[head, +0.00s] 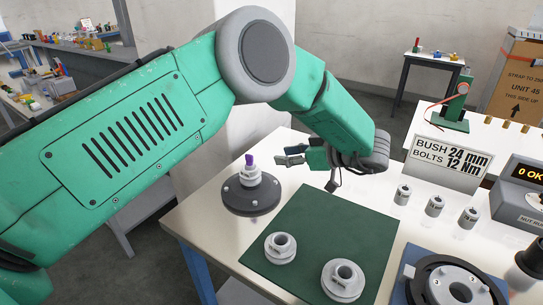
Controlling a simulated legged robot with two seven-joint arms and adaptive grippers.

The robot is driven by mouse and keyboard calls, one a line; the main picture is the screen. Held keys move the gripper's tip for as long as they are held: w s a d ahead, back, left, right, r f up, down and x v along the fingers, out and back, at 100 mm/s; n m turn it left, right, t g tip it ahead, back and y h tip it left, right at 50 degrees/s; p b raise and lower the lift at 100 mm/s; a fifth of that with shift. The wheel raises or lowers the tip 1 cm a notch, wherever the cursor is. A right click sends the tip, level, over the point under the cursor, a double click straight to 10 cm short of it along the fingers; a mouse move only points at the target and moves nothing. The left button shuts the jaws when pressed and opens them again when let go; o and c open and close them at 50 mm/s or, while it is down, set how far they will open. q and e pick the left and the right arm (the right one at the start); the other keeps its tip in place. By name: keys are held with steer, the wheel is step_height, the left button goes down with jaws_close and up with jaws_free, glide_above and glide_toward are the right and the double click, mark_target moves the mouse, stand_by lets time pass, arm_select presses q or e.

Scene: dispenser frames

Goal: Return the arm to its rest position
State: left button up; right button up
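My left arm, green with a grey elbow, reaches in from the left and bends down over the white table (190,215). Its gripper (310,168) hangs above the table behind the green mat (330,225). The fingers are spread apart, and nothing shows between them. The gripper is to the right of a black round stand (252,198) that holds a light grey part with a purple tip (249,160). It appears clear of the stand. My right gripper is not in view.
Two flanged bushes (280,246) (343,278) sit on the mat. Three small cylinders (435,206) stand right of it, before a sign (448,162). A black ring fixture (450,285) and a display box (522,190) are at right. A carton (515,80) stands behind.

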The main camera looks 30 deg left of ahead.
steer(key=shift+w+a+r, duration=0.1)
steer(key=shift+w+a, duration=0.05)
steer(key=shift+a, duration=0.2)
